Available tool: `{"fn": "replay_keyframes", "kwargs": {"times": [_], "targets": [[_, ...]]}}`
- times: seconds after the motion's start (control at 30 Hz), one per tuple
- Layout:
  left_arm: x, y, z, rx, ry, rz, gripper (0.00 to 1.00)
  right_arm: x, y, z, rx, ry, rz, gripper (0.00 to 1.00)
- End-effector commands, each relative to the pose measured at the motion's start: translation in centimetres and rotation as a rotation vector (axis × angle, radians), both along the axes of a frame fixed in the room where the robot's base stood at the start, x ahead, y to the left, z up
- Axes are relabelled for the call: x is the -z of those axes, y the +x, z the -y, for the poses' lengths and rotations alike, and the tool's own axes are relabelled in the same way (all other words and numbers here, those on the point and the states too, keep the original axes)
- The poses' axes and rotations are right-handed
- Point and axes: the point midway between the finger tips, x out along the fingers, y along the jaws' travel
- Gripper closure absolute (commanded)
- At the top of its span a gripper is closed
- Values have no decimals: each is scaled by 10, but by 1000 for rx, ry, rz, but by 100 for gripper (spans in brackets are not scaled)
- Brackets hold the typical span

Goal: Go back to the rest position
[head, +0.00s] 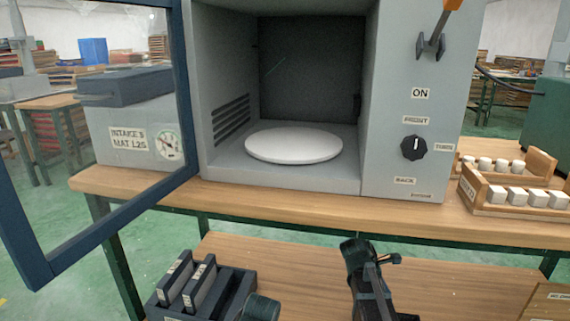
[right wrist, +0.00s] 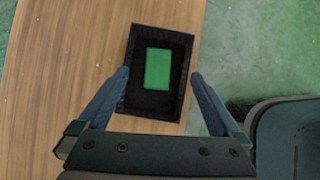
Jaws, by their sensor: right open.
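In the right wrist view my right gripper (right wrist: 159,76) is open, its two fingers spread. Between and beyond the fingertips is a small black tray (right wrist: 150,112) with a green rectangle inside, near the wooden table's edge. The fingers appear on either side of the tray; whether they touch it I cannot tell. In the head view a dark part of my arm (head: 367,280) shows at bottom centre; no fingertips are clear there. My left gripper cannot be made out; only a dark rounded part shows at the bottom edge.
A grey booth (head: 415,80) with a white turntable (head: 293,145) stands on a wooden bench. Its framed door (head: 100,228) is open at left. A dark rack (head: 240,279) holds panels lower left. Wooden trays (head: 482,209) of white blocks stand at right.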

Motion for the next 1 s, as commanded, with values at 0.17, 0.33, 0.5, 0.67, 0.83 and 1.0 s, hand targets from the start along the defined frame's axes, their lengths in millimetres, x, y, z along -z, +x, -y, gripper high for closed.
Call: {"fn": "replay_keyframes", "kwargs": {"times": [0.17, 0.33, 0.5, 0.67, 0.83, 1.0], "targets": [[30, 0, 0, 0, -1, 2, 0, 30, -3, 16, 1, 0, 0, 0], [47, 1, 0, 0, -1, 3, 0, 47, -4, 27, 2, 0, 1, 0], [58, 1, 0, 0, -1, 4, 0, 58, -5, 35, 0, 0, 0, 0], [62, 1, 0, 0, -1, 4, 0, 62, -5, 39, 0, 0, 0, 0], [62, 1, 0, 0, -1, 4, 0, 62, -6, 40, 0, 0, 0, 0], [61, 1, 0, 0, -1, 4, 0, 61, -6, 39, 0, 0, 0, 0]]}}
